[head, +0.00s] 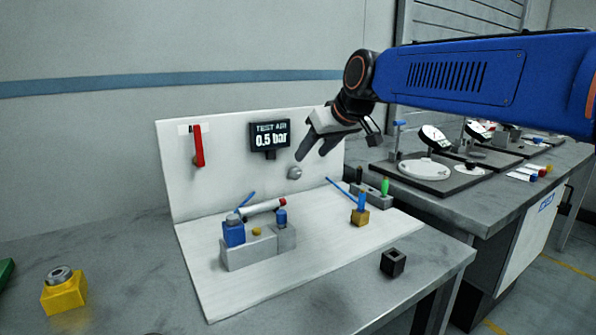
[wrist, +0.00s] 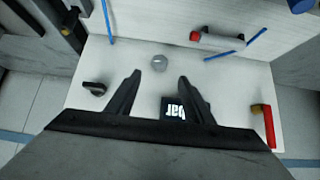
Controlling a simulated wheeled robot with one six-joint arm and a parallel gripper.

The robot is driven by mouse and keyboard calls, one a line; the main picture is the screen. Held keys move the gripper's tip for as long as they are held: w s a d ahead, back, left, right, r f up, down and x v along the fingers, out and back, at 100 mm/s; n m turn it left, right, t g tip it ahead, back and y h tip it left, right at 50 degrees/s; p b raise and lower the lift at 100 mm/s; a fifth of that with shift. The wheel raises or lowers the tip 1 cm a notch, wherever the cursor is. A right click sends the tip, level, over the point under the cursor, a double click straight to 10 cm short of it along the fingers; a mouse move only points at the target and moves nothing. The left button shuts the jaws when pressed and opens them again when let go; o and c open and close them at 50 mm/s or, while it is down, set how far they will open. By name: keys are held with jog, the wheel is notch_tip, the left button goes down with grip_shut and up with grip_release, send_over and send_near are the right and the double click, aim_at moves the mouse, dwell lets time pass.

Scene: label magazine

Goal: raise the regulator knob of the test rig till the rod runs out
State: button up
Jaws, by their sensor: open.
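The test rig's white board (head: 225,160) stands upright behind a white base plate. Its display (head: 270,137) reads "TEST AIR 0.5 bar". A grey faceted knob (head: 294,173), seemingly the regulator knob, sits on the board below and right of the display. My gripper (head: 312,156) is open and empty, above and right of this knob. In the wrist view the knob (wrist: 159,63) shows just beyond the gap between my fingertips (wrist: 160,77), apart from them.
A red lever (head: 198,146) is on the board's left. A black knob (wrist: 95,88) shows beside my fingers in the wrist view. Space before the grey knob looks clear.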

aim_at(297, 172)
jog(key=x, duration=1.1)
jog(key=c, duration=1.1)
